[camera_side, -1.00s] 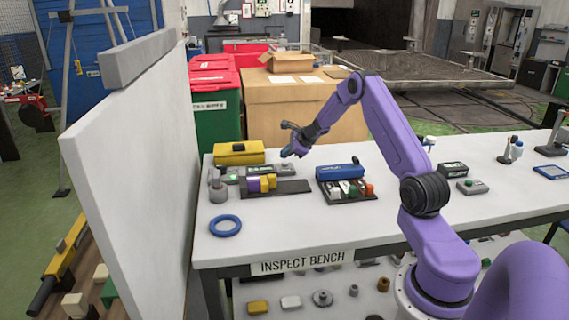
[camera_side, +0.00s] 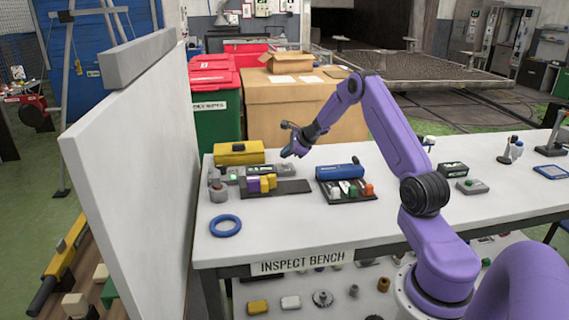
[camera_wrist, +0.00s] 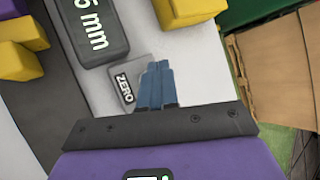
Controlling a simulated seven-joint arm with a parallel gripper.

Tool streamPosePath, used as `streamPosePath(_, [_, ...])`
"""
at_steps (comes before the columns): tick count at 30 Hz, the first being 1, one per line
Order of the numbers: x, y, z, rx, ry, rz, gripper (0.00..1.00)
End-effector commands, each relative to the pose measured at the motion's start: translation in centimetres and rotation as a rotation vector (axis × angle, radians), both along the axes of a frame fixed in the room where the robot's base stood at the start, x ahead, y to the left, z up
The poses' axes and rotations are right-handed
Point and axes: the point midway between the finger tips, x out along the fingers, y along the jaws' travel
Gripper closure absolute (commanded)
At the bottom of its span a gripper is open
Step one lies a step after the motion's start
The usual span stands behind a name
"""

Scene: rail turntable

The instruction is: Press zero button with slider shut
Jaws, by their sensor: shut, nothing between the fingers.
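My gripper (camera_side: 288,153) is shut and empty, pointing down over the back of the bench. In the wrist view its blue fingertips (camera_wrist: 159,72) overlap the right side of a small grey box labelled ZERO (camera_wrist: 125,90). The fingers hide part of the box, and I cannot tell whether they touch it. A dark grey display (camera_wrist: 90,30) showing "mm" lies beside it; its full digits are cut off. In the side view, the purple block (camera_side: 253,184) and yellow blocks (camera_side: 268,182) of the slider stand together toward the left end of the dark rail (camera_side: 292,187).
A yellow case (camera_side: 240,153) stands behind the display. A blue case (camera_side: 340,172) and a dark tray (camera_side: 348,195) of small parts are to the right. A blue ring (camera_side: 225,225) lies in front. A white panel (camera_side: 140,170) borders the bench's left.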

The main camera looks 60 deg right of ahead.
Motion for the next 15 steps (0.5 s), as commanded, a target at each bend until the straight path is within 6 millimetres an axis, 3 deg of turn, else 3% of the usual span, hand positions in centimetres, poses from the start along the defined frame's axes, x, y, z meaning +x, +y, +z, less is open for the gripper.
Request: streamPosePath(15, [0.00,-0.01,-0.85,-0.001,0.000,0.001,1.00])
